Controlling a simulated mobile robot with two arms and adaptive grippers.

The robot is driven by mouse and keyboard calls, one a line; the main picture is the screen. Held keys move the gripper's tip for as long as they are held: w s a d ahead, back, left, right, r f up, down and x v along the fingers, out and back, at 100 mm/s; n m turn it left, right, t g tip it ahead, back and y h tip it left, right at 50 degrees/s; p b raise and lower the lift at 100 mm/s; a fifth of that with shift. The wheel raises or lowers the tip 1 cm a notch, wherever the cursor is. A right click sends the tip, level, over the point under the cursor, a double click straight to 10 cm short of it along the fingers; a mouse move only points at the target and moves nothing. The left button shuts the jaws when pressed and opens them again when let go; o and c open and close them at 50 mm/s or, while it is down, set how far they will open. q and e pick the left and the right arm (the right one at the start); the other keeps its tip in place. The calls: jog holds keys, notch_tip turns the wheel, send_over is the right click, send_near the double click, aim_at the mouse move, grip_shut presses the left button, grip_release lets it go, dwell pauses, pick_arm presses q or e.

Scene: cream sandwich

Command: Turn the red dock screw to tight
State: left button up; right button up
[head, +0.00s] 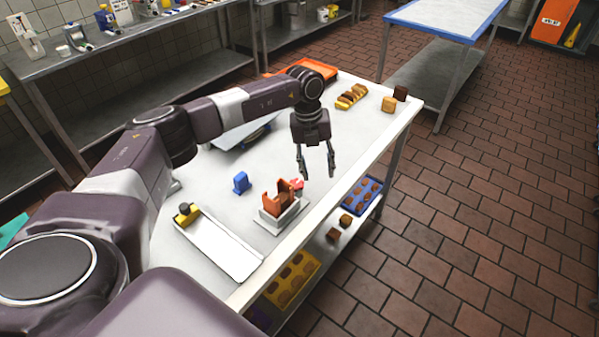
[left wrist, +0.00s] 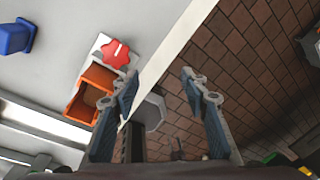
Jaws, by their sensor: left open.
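The red dock screw (head: 297,184) is a small red knob on the white-and-orange dock (head: 277,197) near the table's front edge. In the left wrist view the red screw (left wrist: 116,54) is a lobed knob with a pale line across its face, beside the orange dock part (left wrist: 88,92). My left gripper (head: 317,176) is open and empty, pointing down a little above and right of the screw. In the left wrist view its two fingers (left wrist: 160,85) are spread apart, with the screw outside them, up and left. My right gripper does not show.
A blue block (head: 241,183) stands left of the dock. A long metal tray (head: 225,248) lies along the near table edge. Yellow and brown pieces (head: 352,97) sit at the far end. Below, a shelf holds blue (head: 366,207) and yellow trays. The table between is mostly clear.

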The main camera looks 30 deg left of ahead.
pick_arm(q)
jog(key=r+n+y, duration=0.2)
send_over(296, 182)
jog(key=shift+f+g, duration=0.1)
jog(key=shift+g, duration=0.3)
jog(key=shift+s+a+f+p, duration=0.1)
jog(key=shift+a+f+p, duration=0.05)
jog(key=shift+f+p, duration=0.15)
notch_tip(296, 182, down, 6)
jog(key=shift+p, duration=1.05)
jog(key=shift+f, duration=0.55)
jog(key=shift+c, duration=0.3)
jog(key=c, duration=0.8)
jog(key=shift+c, duration=0.2)
jog(key=shift+m, duration=0.3)
